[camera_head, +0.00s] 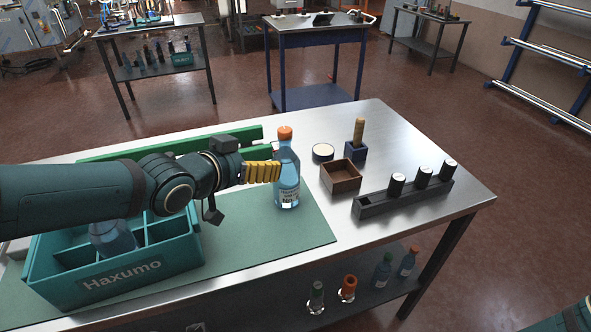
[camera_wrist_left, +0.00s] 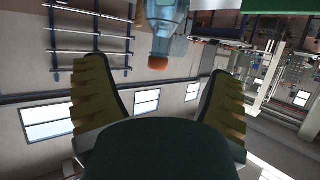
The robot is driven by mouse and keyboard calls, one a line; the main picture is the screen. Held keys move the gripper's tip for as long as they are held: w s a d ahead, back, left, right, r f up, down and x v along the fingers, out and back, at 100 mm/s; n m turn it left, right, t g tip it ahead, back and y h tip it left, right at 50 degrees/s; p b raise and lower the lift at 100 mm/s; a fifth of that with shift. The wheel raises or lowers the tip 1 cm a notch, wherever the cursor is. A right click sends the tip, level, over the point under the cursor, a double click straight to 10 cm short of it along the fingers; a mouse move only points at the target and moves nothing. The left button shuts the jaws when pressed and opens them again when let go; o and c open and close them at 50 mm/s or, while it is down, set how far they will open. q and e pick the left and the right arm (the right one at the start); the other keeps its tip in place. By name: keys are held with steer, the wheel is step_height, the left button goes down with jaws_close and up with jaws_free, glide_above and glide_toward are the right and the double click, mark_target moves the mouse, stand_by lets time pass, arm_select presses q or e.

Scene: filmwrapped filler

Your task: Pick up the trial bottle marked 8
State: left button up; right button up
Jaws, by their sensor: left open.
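A clear blue bottle with an orange cap (camera_head: 287,180) stands upright on the edge of the green mat. It has a white label low on its side; the number is too small to read for sure. My left gripper (camera_head: 263,172) is at the bottle's left, at upper-body height, with yellow ridged fingers pointing at it. The left wrist view, upside down, shows the left gripper (camera_wrist_left: 158,72) with its fingers spread and the bottle (camera_wrist_left: 167,22) in line with the gap, nothing held. I cannot tell whether they touch. Another blue bottle (camera_head: 112,238) sits in the crate.
A teal divided crate (camera_head: 122,281) marked Haxumo stands at the left on the green mat (camera_head: 262,238). Right of the bottle are a round lid (camera_head: 323,152), a brown box (camera_head: 341,177) and a dark rack (camera_head: 404,197) with black cylinders. Small bottles stand on the lower shelf (camera_head: 335,312).

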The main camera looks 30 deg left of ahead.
mark_target(282, 151)
arm_select(q)
steer(key=shift+p+x, duration=1.95)
steer(key=shift+x, duration=0.55)
steer(key=x, duration=0.3)
steer(key=shift+s+b, duration=0.1)
steer(key=shift+b, duration=0.25)
steer(key=shift+r+b+x, duration=0.15)
steer(key=shift+b+x, duration=0.05)
steer(key=shift+x, duration=1.15)
steer(key=shift+r+b+x, duration=0.15)
steer(key=shift+r+x, duration=0.05)
steer(key=shift+x, duration=1.15)
steer(key=shift+a, duration=0.2)
jaws_close()
steer(key=shift+f, duration=0.15)
